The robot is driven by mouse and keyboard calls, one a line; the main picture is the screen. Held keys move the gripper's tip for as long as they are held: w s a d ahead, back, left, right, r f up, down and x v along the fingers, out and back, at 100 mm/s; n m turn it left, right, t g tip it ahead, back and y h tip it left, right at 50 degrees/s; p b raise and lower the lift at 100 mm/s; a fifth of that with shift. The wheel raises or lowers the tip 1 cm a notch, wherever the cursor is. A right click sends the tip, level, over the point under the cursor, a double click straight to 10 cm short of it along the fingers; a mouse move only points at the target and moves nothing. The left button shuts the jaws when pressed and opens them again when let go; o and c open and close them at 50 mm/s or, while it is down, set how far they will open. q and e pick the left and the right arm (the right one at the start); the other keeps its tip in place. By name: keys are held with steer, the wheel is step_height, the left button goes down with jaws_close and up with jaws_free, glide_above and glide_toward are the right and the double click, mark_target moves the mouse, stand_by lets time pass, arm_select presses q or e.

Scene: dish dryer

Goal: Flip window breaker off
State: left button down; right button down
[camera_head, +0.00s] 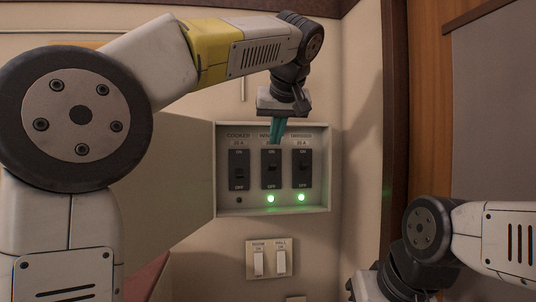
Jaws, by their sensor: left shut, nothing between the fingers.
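The breaker box (222,170) is on the wall with three breakers in a row. The middle breaker (271,178), its label starting "WIN" and partly covered by my gripper, has a lit green lamp (270,198) below it. Its lever sits near the middle of the plate, higher than the cooker's. My left gripper (277,138) comes down from above, shut and empty, its teal fingers over the top of the middle breaker. I cannot tell whether they touch it. My right arm shows at the lower right; its fingers are out of view.
The cooker breaker (239,183) on the left has a dark lamp. The right breaker (302,180) has a lit green lamp. The box's open door (180,170) hangs to the left. Two light switches (270,261) are below. A dark frame (397,100) stands to the right.

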mark_target(273, 164)
arm_select(q)
steer(key=shift+w+d+r+n, duration=0.15)
steer(key=shift+d+r, duration=0.15)
steer(key=shift+r, duration=0.1)
steer(key=shift+w+d+r+n, duration=0.15)
steer(key=shift+d+r, duration=0.1)
steer(key=shift+r, duration=0.15)
steer(key=shift+f, duration=0.1)
steer(key=x, duration=1)
steer(key=shift+a, duration=0.15)
steer(key=shift+s+t+y, duration=0.25)
steer(key=shift+t+y, duration=0.05)
steer(key=shift+t, duration=0.6)
steer(key=shift+s+f+t, duration=0.3)
steer(key=shift+f+t, duration=0.15)
steer(key=shift+t, duration=0.15)
steer(key=shift+s+f, duration=0.25)
steer(key=shift+f, duration=0.35)
steer(key=shift+r, duration=0.2)
